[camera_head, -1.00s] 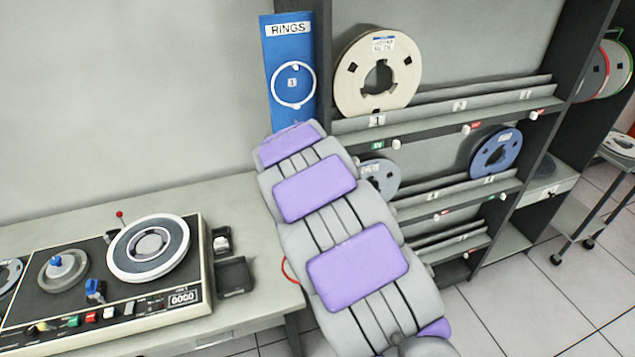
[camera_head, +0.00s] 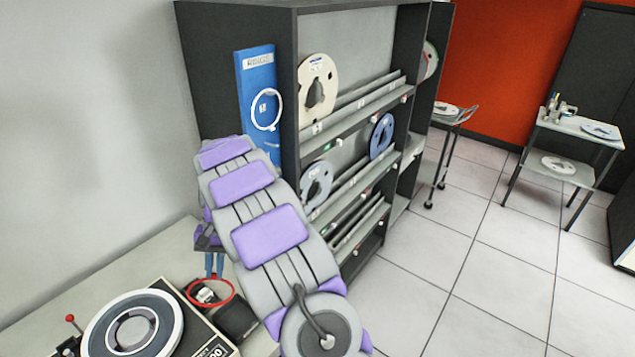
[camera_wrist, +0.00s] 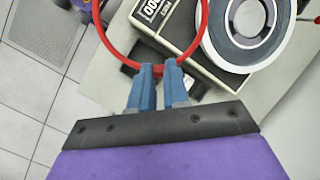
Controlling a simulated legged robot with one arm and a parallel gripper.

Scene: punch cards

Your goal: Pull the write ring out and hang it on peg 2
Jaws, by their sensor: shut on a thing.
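My gripper (camera_wrist: 158,82) is shut on a red ring, the write ring (camera_wrist: 203,45), in the wrist view. Its blue fingers pinch the ring's near edge, and the rest of the loop extends away from them. In the head view the red write ring (camera_head: 233,293) hangs from my gripper (camera_head: 214,275) above the desk's right end, clear of the reel. A blue RINGS board (camera_head: 258,75) is on the side of the rack, with a white ring (camera_head: 279,118) hanging on it around a number label. My arm covers the board's lower part, and I cannot see peg 2.
A tape deck (camera_head: 170,345) with a grey-and-white reel (camera_head: 107,335) stands on the desk. A dark tray (camera_head: 237,318) sits beside it. The rack (camera_head: 345,142) holds several reels. A trolley (camera_head: 455,119) and a side table (camera_head: 580,125) stand farther right. The tiled floor is open.

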